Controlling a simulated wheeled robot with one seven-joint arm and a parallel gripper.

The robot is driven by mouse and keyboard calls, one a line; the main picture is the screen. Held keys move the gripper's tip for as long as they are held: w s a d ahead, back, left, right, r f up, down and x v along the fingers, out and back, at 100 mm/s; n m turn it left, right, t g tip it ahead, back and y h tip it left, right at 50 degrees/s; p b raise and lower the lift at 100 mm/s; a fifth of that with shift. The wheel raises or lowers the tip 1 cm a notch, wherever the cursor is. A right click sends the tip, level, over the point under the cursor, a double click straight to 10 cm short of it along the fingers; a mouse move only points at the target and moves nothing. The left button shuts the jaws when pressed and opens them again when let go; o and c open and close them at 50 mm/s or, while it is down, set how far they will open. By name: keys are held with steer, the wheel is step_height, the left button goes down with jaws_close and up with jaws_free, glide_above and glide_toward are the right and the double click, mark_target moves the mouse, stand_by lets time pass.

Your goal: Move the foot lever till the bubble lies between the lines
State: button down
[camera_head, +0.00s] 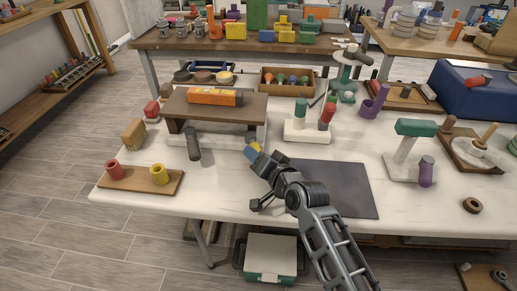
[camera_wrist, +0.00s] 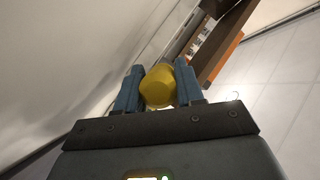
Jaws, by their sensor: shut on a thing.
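An orange spirit level (camera_head: 213,97) lies on a dark wooden board (camera_head: 185,109) raised on supports on the white table; its bubble and lines are too small to read. My gripper (camera_head: 257,151) is at the right front of the board's base. Its blue fingers are shut on a yellow knob (camera_wrist: 158,88), seemingly the end of the foot lever; the knob shows in part in the head view (camera_head: 252,149). The lever's shaft is hidden. In the wrist view, the board (camera_wrist: 220,47) and an orange part of the level (camera_wrist: 232,45) show above the gripper.
A dark grey cylinder (camera_head: 193,145) stands left of my gripper. A wooden tray (camera_head: 135,181) with a red and a yellow cup is at the front left. A dark mat (camera_head: 335,187) lies right of my gripper. A white stand (camera_head: 308,134) is behind.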

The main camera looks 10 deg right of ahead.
steer(key=h+p, duration=0.1)
steer(key=p, duration=0.2)
steer(key=shift+a+r+m, duration=0.15)
steer(key=shift+m, duration=0.25)
steer(key=shift+a+f, duration=0.2)
steer(key=shift+f, duration=0.05)
steer(key=c, duration=1.1)
jaws_free()
steer(key=shift+s, duration=0.1)
steer(key=shift+o, duration=0.2)
steer(key=shift+v, duration=3.9)
